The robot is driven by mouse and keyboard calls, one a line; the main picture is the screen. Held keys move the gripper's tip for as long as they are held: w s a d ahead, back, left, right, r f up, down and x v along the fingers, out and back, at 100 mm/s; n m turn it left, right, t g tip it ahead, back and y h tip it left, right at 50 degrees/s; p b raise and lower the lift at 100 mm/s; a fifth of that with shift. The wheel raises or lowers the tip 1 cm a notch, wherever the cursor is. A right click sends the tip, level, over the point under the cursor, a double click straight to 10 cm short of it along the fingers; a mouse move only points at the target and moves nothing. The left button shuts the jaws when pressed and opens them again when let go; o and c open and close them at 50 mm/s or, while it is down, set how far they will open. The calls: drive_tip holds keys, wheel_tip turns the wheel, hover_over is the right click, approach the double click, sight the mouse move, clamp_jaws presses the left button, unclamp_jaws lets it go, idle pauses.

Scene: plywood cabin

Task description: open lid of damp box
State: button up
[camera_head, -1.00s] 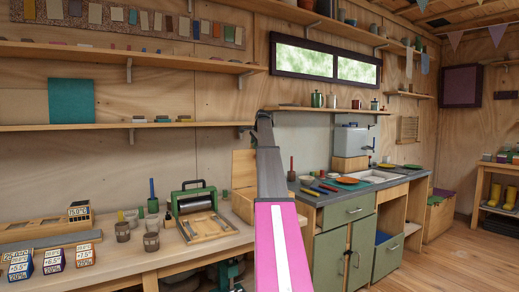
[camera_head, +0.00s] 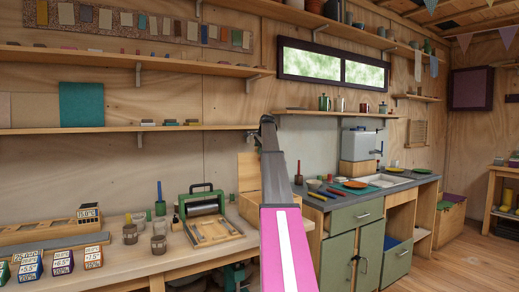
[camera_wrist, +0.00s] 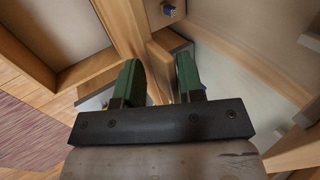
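A pale wooden box (camera_head: 246,207) stands on the workbench behind my arm. A wooden panel (camera_head: 248,172), seemingly its lid, stands upright at its back; my arm covers part of both. I cannot be certain that this is the damp box. In the wrist view, my gripper (camera_wrist: 158,72) has two green fingers set apart. A wooden board edge (camera_wrist: 161,62) shows in the gap between them; no contact is clear.
A green press (camera_head: 203,205) stands left of the box, with small cups (camera_head: 159,244) and labelled blocks (camera_head: 62,262) further left. A green counter (camera_head: 352,215) with a sink is to the right. A shelf (camera_head: 120,130) runs above the bench.

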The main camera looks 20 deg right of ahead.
drive_tip(key=shift+r, duration=0.3)
drive_tip(key=v, duration=1)
drive_tip(key=shift+s+r, duration=0.2)
